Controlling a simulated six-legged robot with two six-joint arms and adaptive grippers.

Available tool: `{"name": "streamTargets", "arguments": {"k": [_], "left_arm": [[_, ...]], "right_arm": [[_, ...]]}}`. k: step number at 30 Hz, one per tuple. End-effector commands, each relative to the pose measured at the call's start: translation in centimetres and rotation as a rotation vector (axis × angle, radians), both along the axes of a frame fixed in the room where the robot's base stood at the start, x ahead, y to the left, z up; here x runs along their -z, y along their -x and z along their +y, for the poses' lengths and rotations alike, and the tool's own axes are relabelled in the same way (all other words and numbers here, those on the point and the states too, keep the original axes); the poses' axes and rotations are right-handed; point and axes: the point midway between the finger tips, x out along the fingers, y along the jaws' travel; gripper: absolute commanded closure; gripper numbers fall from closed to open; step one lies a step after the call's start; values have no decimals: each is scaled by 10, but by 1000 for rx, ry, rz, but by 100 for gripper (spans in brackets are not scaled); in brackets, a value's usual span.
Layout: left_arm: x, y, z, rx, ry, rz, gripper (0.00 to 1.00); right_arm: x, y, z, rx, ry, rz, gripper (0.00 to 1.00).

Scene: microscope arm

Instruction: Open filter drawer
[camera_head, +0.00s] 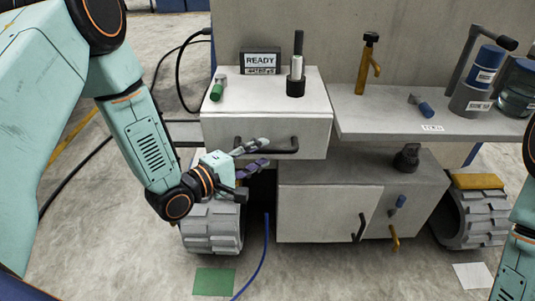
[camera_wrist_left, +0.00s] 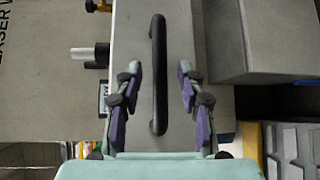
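The drawer (camera_head: 312,132) is a pale front panel at the upper left of the cabinet, with a black bar handle (camera_head: 284,151). In the left wrist view the handle (camera_wrist_left: 158,70) runs up and down the picture across the drawer front (camera_wrist_left: 135,30). My left gripper (camera_head: 258,154) is in front of the drawer at the handle. In the left wrist view its fingers (camera_wrist_left: 160,85) are apart, one on each side of the handle, with visible gaps. I cannot tell how deep the handle sits between them. The drawer looks shut. My right gripper is out of view.
A READY display (camera_head: 260,61), a green-tipped item (camera_head: 217,88) and a black upright part (camera_head: 296,80) stand above the drawer. A lower cabinet (camera_head: 310,212) and grey ribbed rollers (camera_head: 212,230) are below. A blue cable (camera_head: 265,255) hangs to the floor. Bottles (camera_head: 485,68) stand right.

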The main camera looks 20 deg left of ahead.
Motion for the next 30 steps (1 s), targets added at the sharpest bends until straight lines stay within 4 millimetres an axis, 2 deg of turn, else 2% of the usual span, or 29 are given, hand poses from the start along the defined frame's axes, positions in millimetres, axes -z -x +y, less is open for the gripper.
{"name": "streamTargets", "arguments": {"k": [7, 19, 30], "left_arm": [[5, -23, -14, 4, -1, 0, 61], [4, -28, -17, 1, 0, 1, 62], [4, -28, -17, 1, 0, 1, 93]], "right_arm": [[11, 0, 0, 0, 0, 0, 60], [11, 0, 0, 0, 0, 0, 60], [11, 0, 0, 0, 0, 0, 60]]}}
